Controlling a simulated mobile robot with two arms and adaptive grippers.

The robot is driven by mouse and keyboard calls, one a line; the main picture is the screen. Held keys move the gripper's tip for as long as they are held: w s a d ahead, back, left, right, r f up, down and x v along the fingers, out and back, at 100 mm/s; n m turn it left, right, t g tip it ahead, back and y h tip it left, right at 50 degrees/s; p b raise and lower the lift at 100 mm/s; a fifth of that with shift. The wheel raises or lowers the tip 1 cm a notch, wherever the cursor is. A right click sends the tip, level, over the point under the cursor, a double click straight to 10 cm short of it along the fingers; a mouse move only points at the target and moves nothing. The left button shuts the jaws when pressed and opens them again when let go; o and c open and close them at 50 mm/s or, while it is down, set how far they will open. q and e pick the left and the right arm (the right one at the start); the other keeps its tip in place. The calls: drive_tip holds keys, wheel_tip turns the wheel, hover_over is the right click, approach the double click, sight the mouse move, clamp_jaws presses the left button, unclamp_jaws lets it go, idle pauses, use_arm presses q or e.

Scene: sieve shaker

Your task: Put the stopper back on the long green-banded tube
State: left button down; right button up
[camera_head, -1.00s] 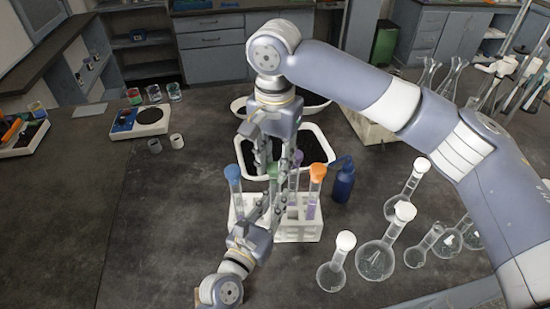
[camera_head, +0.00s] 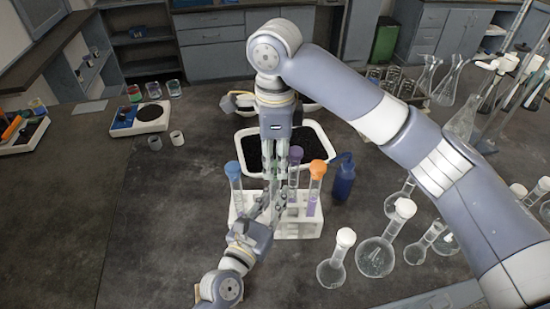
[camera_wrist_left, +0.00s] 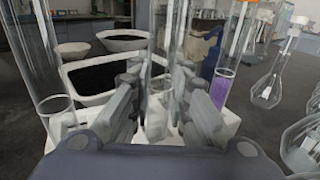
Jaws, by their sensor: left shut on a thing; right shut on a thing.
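The white rack (camera_head: 300,231) holds several clear tubes with coloured stoppers. My left gripper (camera_head: 275,193) is low over the rack, shut on a clear upright tube, which also shows between the fingers in the left wrist view (camera_wrist_left: 160,100). Its green band cannot be made out. My right gripper (camera_head: 273,170) comes down from behind, just above the left one, fingers pointing down. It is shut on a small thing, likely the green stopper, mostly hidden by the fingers. Whether the stopper touches the tube's mouth cannot be told.
Close by stand tubes with blue (camera_head: 233,169), purple (camera_head: 295,154) and orange (camera_head: 318,168) stoppers. A blue bottle (camera_head: 343,182) is right of the rack and a white tray (camera_head: 321,140) behind. Several flasks (camera_head: 376,259) fill the right.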

drive_tip(key=shift+m, duration=0.5)
drive_tip(key=o, duration=0.8)
drive_tip(key=shift+c, duration=0.2)
drive_tip(key=shift+r, duration=2.25)
drive_tip(key=shift+c, duration=0.3)
